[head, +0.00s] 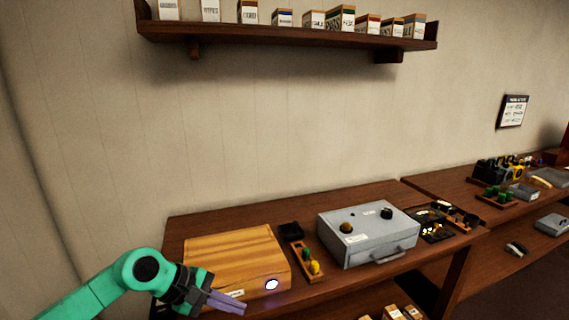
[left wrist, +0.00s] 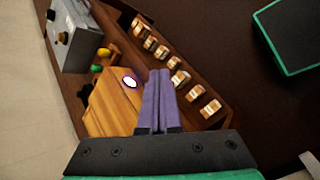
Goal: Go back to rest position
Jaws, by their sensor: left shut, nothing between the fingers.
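My left gripper (head: 228,303) comes in from the lower left of the head view on a green arm. Its purple fingers are shut together with nothing between them. They are in front of the near edge of a wooden box (head: 225,252) with a round white button or light (head: 271,284) on its front right part. In the left wrist view the shut fingers (left wrist: 158,78) point away from me, beside the wooden box (left wrist: 108,103) and its white round spot (left wrist: 130,81). My right gripper is in neither view.
A grey metal box (head: 367,233) with knobs and a front handle stands right of the wooden box on the table. A small tray with green and yellow pieces (head: 307,260) lies between them. Small labelled boxes stand on a lower shelf (left wrist: 190,82). A wall shelf (head: 290,37) hangs above.

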